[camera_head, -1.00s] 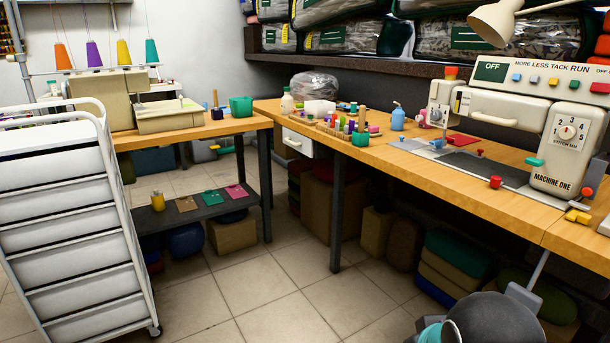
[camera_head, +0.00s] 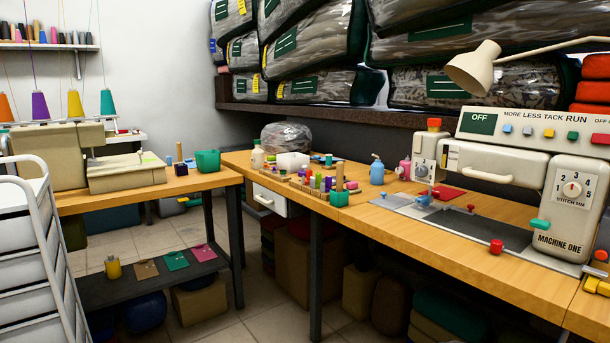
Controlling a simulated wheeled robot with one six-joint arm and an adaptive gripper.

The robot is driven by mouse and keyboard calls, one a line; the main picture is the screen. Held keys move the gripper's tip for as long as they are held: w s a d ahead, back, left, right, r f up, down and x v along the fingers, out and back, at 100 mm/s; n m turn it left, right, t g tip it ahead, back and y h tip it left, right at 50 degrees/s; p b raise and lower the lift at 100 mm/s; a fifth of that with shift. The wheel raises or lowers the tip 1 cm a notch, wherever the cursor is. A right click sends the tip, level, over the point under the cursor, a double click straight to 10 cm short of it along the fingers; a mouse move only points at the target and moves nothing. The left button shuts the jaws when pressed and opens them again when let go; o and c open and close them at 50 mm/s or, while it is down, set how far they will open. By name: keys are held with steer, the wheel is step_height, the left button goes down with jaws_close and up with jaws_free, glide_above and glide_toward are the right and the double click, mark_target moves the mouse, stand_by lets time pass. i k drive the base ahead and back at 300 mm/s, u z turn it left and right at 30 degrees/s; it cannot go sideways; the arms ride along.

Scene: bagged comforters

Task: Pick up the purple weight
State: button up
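Nothing in view is clearly a purple weight. A small purple piece (camera_head: 328,183) stands among several coloured pieces on the long wooden table, too small to tell what it is. A purple thread cone (camera_head: 40,105) stands at the left behind the beige sewing machine. Red knob-like pieces show on the table, one (camera_head: 496,247) in front of the large machine. My gripper is not in view.
The large white machine (camera_head: 555,200) fills the right of the long table (camera_head: 400,235). A white drawer cart (camera_head: 30,260) stands at the left. A low dark shelf (camera_head: 135,290) holds a yellow piece (camera_head: 113,267) and flat coloured squares. Tiled floor shows between the tables.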

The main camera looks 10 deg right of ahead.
mark_target(300, 173)
steer(key=u, duration=0.85)
steer(key=i, duration=3.15)
steer(key=z, duration=2.8)
